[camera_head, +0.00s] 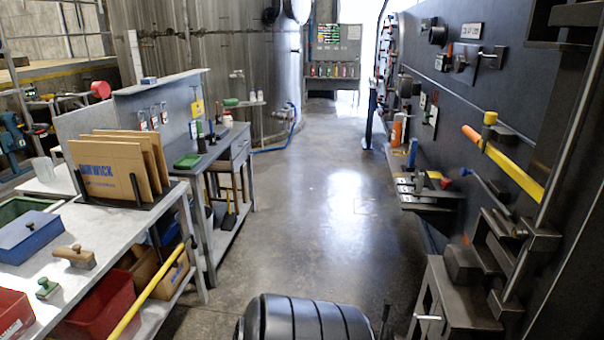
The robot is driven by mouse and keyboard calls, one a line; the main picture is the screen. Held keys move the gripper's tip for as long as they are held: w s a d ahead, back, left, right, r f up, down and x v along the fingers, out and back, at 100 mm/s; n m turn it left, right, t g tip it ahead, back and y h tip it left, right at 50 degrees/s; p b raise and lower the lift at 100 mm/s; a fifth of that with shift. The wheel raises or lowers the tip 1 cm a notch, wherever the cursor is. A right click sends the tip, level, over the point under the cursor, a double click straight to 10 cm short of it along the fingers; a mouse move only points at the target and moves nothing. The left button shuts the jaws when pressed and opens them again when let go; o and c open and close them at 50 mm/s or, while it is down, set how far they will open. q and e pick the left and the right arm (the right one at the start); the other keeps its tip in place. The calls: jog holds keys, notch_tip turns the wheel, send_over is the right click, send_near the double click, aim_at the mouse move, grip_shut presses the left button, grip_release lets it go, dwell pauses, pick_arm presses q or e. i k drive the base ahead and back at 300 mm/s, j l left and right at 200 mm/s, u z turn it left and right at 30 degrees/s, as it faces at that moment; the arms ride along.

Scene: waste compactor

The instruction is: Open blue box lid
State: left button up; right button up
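The blue box (30,238) sits on the grey workbench (120,240) at the left edge of the view. Its lid (36,226) is down on the box, and a small dark knob shows on top. The inside of the box is hidden. Neither of my grippers is in view, so nothing of mine is seen touching the box.
A wooden-handled brush (76,257), a green-handled stamp-like tool (47,288) and a red bin (14,312) are near the box. Cardboard sheets (108,170) stand in a rack behind. The middle floor (320,215) is clear.

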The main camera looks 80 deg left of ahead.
aim_at(13, 235)
jog(key=u, duration=4.45)
